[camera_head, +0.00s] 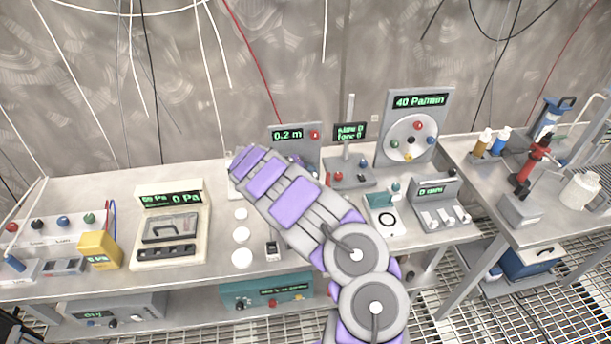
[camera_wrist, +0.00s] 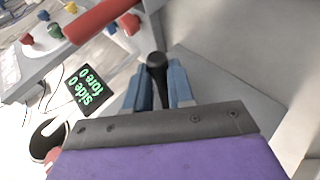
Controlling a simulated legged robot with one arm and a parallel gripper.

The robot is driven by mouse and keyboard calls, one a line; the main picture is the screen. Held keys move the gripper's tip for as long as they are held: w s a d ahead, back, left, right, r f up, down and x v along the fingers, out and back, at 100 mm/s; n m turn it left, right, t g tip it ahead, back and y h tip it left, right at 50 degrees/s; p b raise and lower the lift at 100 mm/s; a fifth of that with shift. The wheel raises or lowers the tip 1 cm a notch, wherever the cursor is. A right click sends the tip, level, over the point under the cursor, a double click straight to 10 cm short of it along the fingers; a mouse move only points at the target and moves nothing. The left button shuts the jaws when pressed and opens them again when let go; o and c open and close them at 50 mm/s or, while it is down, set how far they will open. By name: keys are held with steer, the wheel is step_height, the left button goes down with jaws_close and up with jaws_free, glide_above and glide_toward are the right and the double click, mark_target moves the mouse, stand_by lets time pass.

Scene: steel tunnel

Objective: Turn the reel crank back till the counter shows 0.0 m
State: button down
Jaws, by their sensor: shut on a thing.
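The reel counter (camera_head: 287,135) reads 0.2 m in green on a grey upright panel (camera_head: 310,155), with a red button (camera_head: 315,134) beside the display. My arm covers the lower part of this unit in the head view, so the reel and crank are hidden there. In the wrist view my gripper (camera_wrist: 158,92) has its two blue fingers shut on a black crank knob (camera_wrist: 157,63), whose rounded top stands out between them. The rest of the crank cannot be made out.
Right of the reel stand a small black display (camera_head: 350,132) on a post unit and a dial panel (camera_head: 418,112) reading 40 Pa/min. A red bar (camera_wrist: 97,20) crosses the wrist view's upper left.

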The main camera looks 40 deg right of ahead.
steer(key=h, duration=0.2)
steer(key=r+n+g+h, duration=0.1)
steer(key=h, duration=0.1)
steer(key=shift+a+r+n+g+h, duration=0.1)
steer(key=shift+r+n+g+h, duration=0.25)
steer(key=shift+h, duration=0.6)
steer(key=shift+d+r+n+g+h, duration=0.1)
steer(key=shift+r+n+h, duration=0.15)
steer(key=shift+n+h, duration=0.45)
steer(key=shift+a+r+n+g+h, duration=0.15)
steer(key=shift+r+n+h, duration=0.15)
steer(key=shift+h, duration=0.85)
steer(key=shift+w, duration=0.1)
steer(key=c, duration=1)
jaws_free()
steer(key=shift+a+r, duration=0.1)
steer(key=shift+r, duration=0.05)
steer(key=shift+o, duration=0.2)
